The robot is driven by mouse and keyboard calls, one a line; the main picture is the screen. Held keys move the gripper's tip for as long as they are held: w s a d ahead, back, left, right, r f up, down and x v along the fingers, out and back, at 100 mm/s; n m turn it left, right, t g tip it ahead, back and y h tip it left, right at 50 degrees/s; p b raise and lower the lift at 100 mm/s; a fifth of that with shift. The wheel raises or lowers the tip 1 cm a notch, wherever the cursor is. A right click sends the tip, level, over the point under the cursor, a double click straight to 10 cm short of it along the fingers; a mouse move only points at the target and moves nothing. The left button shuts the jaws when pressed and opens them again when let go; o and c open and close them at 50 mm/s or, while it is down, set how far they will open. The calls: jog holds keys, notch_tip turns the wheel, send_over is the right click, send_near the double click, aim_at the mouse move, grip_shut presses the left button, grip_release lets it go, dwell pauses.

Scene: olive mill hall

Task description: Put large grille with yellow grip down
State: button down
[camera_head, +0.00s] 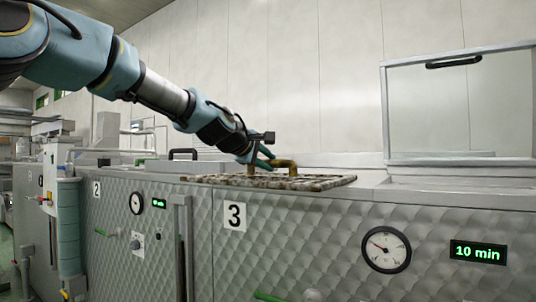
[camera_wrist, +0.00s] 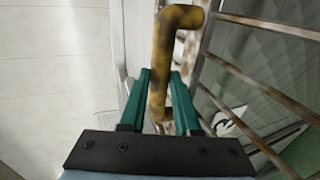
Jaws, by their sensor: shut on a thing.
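The large grille (camera_head: 320,183) is a rusty, stained lattice of bars lying level along the top front edge of the machine marked 3. I cannot tell whether it touches the top or hangs just above it. Its yellow grip (camera_head: 286,164) is a bent, worn bar that stands up from it. My gripper (camera_head: 266,152) is shut on this grip. In the wrist view the grip (camera_wrist: 164,62) runs between the green fingers of my gripper (camera_wrist: 160,85), and the grille's bars (camera_wrist: 245,75) show at the right.
Machine 3 (camera_head: 310,235) has a quilted metal front with a dial (camera_head: 386,249) and a "10 min" display (camera_head: 478,252). A clear raised lid (camera_head: 455,105) stands at the right. Machine 2 (camera_head: 110,220) adjoins at the left, with a black handle (camera_head: 183,154) on top. A pale wall stands behind.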

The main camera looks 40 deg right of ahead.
jog(key=shift+r, duration=0.1)
jog(key=c, duration=1)
grip_release()
jog(key=o, duration=0.4)
